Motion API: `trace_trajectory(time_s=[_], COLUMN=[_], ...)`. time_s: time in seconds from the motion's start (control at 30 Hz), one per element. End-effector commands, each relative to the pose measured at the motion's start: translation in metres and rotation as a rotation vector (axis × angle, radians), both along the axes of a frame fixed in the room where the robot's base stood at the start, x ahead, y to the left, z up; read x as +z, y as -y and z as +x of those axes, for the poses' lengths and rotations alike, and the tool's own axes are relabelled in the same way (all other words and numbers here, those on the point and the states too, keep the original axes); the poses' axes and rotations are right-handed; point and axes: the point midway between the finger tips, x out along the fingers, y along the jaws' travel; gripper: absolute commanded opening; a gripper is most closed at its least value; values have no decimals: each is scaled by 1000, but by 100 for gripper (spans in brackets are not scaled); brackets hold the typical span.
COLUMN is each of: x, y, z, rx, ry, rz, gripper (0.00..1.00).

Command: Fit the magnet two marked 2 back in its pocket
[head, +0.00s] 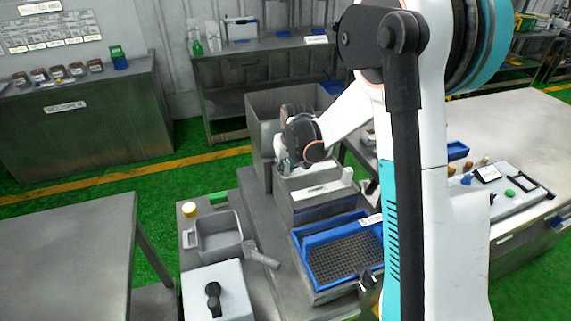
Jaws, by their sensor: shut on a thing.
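My gripper (286,166) points down at the far left end of the open-topped grey metal housing (320,212), near the middle of the view. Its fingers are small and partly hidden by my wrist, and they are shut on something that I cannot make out. I cannot tell whether the fingers touch the housing. No magnet marked 2 and no pocket can be made out at this size. A pale plate (318,190) shows on the near side of the housing.
A blue tray with a dark grid (345,262) sits right of the housing's front. A large grey bin (262,108) stands behind. My arm hides much of the right.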

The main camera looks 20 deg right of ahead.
Motion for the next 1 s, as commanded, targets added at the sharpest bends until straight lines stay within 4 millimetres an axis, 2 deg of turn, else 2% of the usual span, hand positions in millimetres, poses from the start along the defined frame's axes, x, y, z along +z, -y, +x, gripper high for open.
trace_trajectory(time_s=[0.03, 0.07, 0.1, 0.17, 0.47, 0.63, 0.77, 1.0], x=[-2, -2, -1, -1, -1, 7, 22, 64], y=[0, 0, 0, 0, 0, 0, 0, -1], z=[0, 0, 0, 0, 0, -3, -10, -27], rx=[0, 0, 0, 0, 0, 0, 0, 0], ry=[0, 0, 0, 0, 0, 0, 0, 0], rz=[0, 0, 0, 0, 0, 0, 0, 0], gripper=[0, 23, 32, 44, 44, 44, 44, 44])
